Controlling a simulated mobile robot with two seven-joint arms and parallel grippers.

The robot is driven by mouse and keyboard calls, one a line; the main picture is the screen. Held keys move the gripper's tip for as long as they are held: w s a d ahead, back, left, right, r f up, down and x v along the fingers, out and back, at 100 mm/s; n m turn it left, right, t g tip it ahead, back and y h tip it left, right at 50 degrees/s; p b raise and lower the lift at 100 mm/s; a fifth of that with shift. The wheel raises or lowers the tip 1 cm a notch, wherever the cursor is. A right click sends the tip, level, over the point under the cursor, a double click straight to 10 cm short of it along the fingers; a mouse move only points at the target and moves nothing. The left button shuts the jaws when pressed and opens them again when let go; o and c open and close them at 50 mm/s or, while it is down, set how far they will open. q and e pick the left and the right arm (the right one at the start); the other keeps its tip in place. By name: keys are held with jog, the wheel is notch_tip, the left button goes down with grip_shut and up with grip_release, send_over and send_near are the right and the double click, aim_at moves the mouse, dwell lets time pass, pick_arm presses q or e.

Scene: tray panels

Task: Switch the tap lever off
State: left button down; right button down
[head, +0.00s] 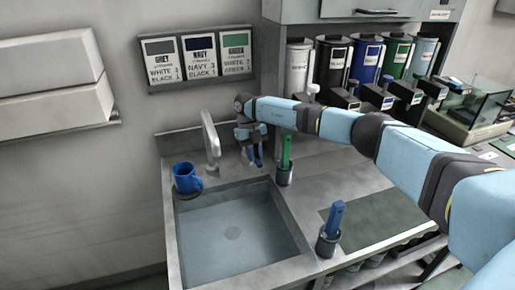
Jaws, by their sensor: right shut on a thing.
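The grey tap (211,140) stands upright at the back of the sink (176,238). My right arm reaches in from the right. My right gripper (255,158) points down just right of the tap, with its blue fingers close together. It is shut on what appears to be the tap lever, which is mostly hidden behind the gripper. I cannot tell the lever's angle, and I make out no clear stream of water from the spout. My left gripper is not in view.
A holder with a green handle (286,152) is close right of my gripper. Another with a blue handle (336,217) is nearer the front. Several canisters (332,62) stand at the back right.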

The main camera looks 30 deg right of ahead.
jog(key=shift+w+a+r+m, duration=0.1)
jog(key=shift+a+r+m, duration=0.1)
jog(key=shift+m, duration=0.2)
jog(key=shift+a+p, duration=0.1)
jog(key=shift+p, duration=0.25)
jog(key=shift+m+y, duration=0.3)
jog(key=c, duration=1)
grip_release()
jog(key=shift+f, duration=0.15)
jog(key=shift+c, duration=0.2)
jog(key=b+v, duration=0.1)
jog(key=v, duration=1.1)
